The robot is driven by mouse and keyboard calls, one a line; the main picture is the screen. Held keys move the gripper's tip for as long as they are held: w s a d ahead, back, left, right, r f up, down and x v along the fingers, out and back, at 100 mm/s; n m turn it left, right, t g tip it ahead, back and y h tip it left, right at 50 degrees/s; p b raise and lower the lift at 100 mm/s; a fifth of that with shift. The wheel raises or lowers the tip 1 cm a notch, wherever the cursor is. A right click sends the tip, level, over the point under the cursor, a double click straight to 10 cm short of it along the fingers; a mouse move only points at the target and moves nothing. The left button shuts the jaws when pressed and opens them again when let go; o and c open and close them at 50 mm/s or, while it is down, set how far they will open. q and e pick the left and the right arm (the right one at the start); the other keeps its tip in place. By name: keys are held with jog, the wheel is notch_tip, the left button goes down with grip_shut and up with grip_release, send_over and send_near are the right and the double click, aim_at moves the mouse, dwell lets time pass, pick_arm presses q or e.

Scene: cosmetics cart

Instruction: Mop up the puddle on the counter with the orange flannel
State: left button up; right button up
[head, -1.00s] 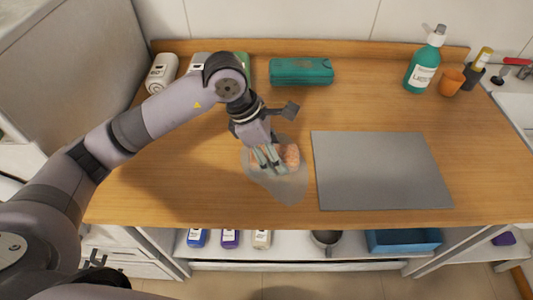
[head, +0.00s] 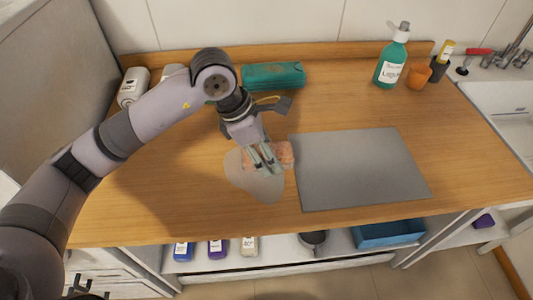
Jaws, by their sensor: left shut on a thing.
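The puddle (head: 262,188) is a greyish, see-through patch on the wooden counter (head: 170,205), left of the grey mat. The orange flannel (head: 284,153) is a bunched, pale orange cloth at the puddle's upper right part, close to the mat's left edge. My left gripper (head: 265,160) points down and is shut on the flannel, which partly hides behind the fingers. The cloth looks to be at counter height, but I cannot tell how firmly it touches. My right gripper is not in view.
A grey mat (head: 360,168) lies right of the puddle. A teal case (head: 273,76) and white bottle (head: 133,87) are at the back. A green pump bottle (head: 392,62), orange cup (head: 418,77) and sink (head: 500,100) are at right. A shelf with a blue bin (head: 388,234) is below.

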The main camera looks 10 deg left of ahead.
aim_at(243, 152)
pick_arm(q)
jog(key=shift+r+p, duration=1.2)
jog(key=shift+r, duration=1.6)
jog(key=shift+r+p, duration=0.1)
jog(key=shift+p, duration=0.3)
jog(key=a+p, duration=0.1)
jog(key=p, duration=0.3)
jog(key=r+p, duration=0.1)
jog(key=p, duration=0.3)
jog(key=shift+w+a, duration=0.15)
jog(key=shift+a, duration=0.2)
jog(key=a+p, duration=0.1)
jog(key=p, duration=0.1)
jog(key=s+a+f+p, duration=0.1)
jog(key=p, duration=0.2)
jog(key=a+p, duration=0.1)
jog(key=p, duration=0.1)
jog(key=shift+s+a+f+p, duration=0.2)
jog(key=shift+s+p, duration=0.1)
jog(key=shift+s+a+f+b, duration=0.15)
jog(key=shift+f+b, duration=0.55)
jog(key=shift+f, duration=1)
jog(key=shift+a+f+b, duration=0.2)
jog(key=shift+f+b, duration=0.5)
jog(key=shift+f, duration=0.95)
